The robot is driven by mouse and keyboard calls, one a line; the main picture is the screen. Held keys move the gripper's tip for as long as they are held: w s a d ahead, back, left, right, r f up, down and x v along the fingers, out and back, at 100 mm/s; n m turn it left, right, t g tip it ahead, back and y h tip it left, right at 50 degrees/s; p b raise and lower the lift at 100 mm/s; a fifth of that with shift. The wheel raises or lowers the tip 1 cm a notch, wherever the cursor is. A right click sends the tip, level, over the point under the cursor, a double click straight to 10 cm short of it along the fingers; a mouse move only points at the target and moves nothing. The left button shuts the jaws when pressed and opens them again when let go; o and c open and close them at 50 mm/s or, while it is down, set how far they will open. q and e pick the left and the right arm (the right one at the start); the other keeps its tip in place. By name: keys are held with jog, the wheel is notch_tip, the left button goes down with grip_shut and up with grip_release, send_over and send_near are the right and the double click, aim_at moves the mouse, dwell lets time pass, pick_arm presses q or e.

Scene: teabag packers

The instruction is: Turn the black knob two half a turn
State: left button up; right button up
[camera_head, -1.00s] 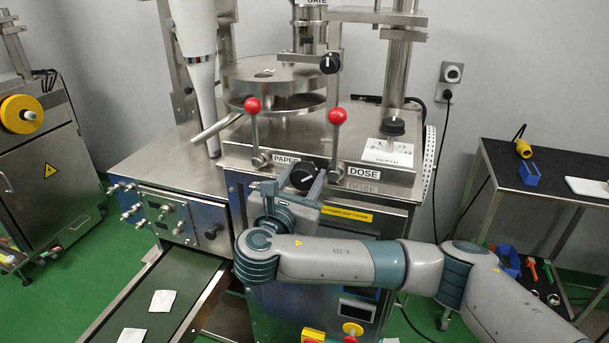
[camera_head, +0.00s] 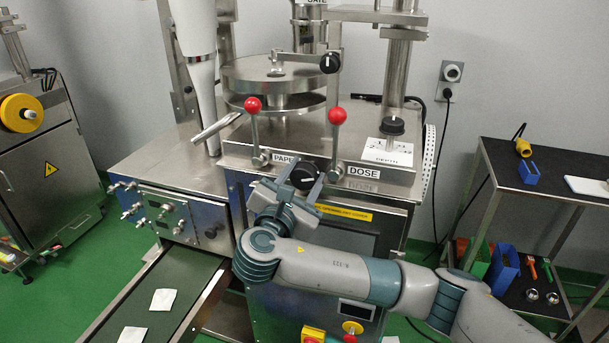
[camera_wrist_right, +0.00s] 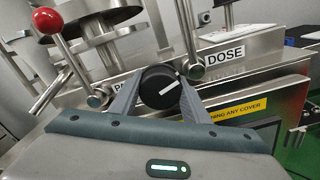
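The black knob (camera_head: 304,174) with a white pointer line sits on the machine front between the PAPER and DOSE labels. In the right wrist view the knob (camera_wrist_right: 160,86) lies between the two grey fingers, its white line slanting up to the right. My right gripper (camera_head: 305,181) is shut on the knob, one finger along each side, and is tilted. The exact finger contact is hard to see. A second black knob (camera_head: 331,63) is higher up near the GATE label, and a third black knob (camera_head: 393,126) stands above the DEPTH label. My left gripper is not in view.
Two levers with red balls (camera_head: 253,104) (camera_head: 338,116) rise just above the knob. A conveyor (camera_head: 170,300) carrying white teabags runs at the lower left. A dark side table (camera_head: 550,190) with tools stands at the right.

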jog(key=shift+o, duration=0.6)
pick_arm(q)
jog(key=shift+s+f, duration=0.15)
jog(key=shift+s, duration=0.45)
pick_arm(e)
jog(key=shift+s, duration=0.1)
